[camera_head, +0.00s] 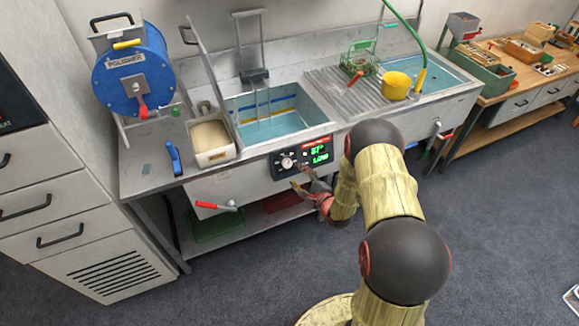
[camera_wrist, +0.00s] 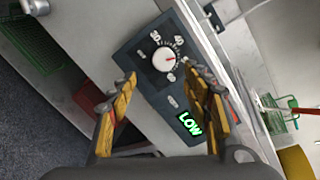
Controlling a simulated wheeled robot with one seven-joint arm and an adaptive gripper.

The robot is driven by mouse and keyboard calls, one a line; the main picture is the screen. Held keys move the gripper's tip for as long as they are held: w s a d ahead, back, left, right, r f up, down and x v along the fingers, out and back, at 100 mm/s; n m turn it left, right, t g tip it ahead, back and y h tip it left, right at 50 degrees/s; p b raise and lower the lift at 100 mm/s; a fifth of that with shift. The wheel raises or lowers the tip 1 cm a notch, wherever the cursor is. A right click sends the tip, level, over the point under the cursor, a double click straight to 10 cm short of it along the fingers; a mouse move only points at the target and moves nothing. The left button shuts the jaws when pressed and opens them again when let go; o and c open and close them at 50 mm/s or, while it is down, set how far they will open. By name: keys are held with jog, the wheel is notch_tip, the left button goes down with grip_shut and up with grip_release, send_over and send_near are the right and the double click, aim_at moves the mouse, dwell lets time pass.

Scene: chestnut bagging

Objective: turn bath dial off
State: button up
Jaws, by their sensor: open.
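The bath dial is a round white knob (camera_head: 287,162) on a dark control panel (camera_head: 276,172) at the front of the sink bench. In the wrist view the dial (camera_wrist: 164,60) shows a red pointer mark and printed numbers around it. A green display (camera_head: 320,154) on the panel reads LOW on its lower line; LOW also shows in the wrist view (camera_wrist: 190,124). My gripper (camera_head: 301,180) is open and empty, just in front of the panel below the dial. In the wrist view its yellow-padded fingers (camera_wrist: 161,76) stand apart, either side of the panel area below the dial.
A water basin (camera_head: 268,128) lies behind the panel. A red-handled lever (camera_head: 218,206) sticks out to the left on the bench front. A blue drum machine (camera_head: 135,80) and a beige-filled container (camera_head: 211,140) stand left. Shelf crates (camera_head: 215,224) sit below.

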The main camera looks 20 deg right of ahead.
aim_at(288, 164)
jog(key=shift+m, duration=0.6)
jog(key=x, duration=0.2)
jog(key=b+x, duration=0.1)
jog(key=x, duration=0.2)
jog(key=b+x, duration=0.1)
jog(key=x, duration=0.2)
jog(key=shift+w+r, duration=0.1)
jog(key=shift+r, duration=0.3)
jog(key=shift+c, duration=0.4)
jog(key=c, duration=1.1)
